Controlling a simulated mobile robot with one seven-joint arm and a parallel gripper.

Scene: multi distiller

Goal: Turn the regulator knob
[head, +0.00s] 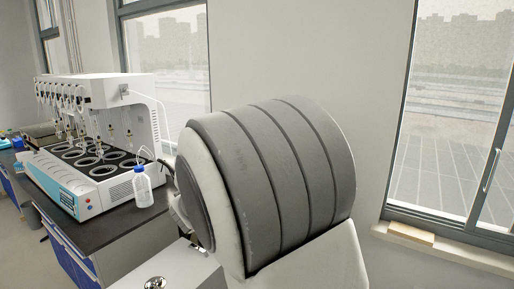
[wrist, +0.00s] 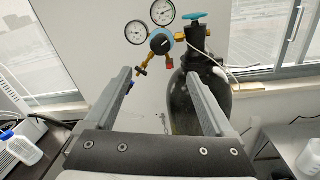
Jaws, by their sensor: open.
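In the wrist view, the regulator knob (wrist: 158,44) is a round dark knob with a light mark and a blue rim. It sits on the brass regulator below two round white gauges (wrist: 163,12). The regulator joins the top of a black gas cylinder (wrist: 197,95), which has a teal valve handle (wrist: 195,16). My gripper (wrist: 160,75) is open and empty. Its two grey fingers point toward the regulator, and the knob appears between and beyond the fingertips, apart from them. The right finger hides part of the cylinder. In the head view, the regulator and my gripper do not show.
In the head view, a white distiller (head: 100,120) and a blue-capped bottle (head: 142,186) stand on a dark bench (head: 125,228) at left. My own arm blocks the middle.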

